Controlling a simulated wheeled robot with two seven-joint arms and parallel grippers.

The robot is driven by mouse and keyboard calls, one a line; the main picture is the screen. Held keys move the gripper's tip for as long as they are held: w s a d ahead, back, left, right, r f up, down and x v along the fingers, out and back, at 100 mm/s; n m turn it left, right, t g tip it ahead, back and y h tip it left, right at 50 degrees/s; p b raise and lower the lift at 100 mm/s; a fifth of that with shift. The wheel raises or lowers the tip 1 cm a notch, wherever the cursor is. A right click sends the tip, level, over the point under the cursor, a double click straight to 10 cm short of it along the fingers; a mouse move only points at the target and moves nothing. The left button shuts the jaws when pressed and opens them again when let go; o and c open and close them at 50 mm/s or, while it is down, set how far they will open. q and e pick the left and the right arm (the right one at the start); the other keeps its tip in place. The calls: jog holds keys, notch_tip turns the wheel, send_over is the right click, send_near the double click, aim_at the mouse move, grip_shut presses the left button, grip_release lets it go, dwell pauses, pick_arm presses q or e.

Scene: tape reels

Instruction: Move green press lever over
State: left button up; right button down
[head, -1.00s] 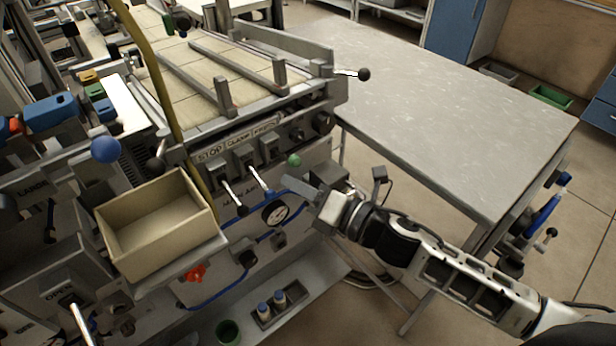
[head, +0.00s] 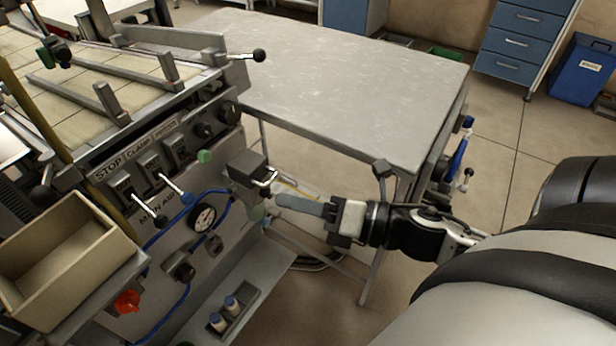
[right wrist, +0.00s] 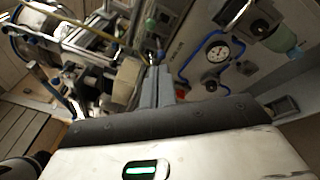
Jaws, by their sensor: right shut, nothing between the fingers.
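A dark box with a bent metal lever (head: 265,182) sticks out from the right end of the grey press panel. A dull green grip (head: 257,213) hangs just below the box; it also shows at the upper right of the right wrist view (right wrist: 283,40). A round green knob (head: 205,156) sits higher on the panel, to the left of the box. My right gripper (head: 282,201) is shut and empty, its fingers pointing left close to the lever and grip. I cannot tell whether they touch. In the right wrist view its fingers (right wrist: 156,75) lie together. My left gripper is out of view.
A grey table (head: 350,85) stands behind my right arm. A round gauge (head: 203,216), blue hose and several switches cover the panel. An open tan bin (head: 60,262) is at the left. A black-knobbed lever (head: 258,56) juts out above.

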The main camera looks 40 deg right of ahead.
jog(key=shift+v, duration=0.95)
notch_tip(320, 180, down, 8)
jog(key=w+m+h, duration=0.1)
jog(key=m+h, duration=0.6)
jog(key=m, duration=1.2)
jog(key=s+a+f+m+g, duration=0.3)
jog(key=a+f+m, duration=0.4)
jog(key=m, duration=0.4)
jog(key=shift+a+m+g+p, duration=0.3)
jog(key=shift+a+g+p, duration=0.15)
jog(key=shift+g, duration=0.15)
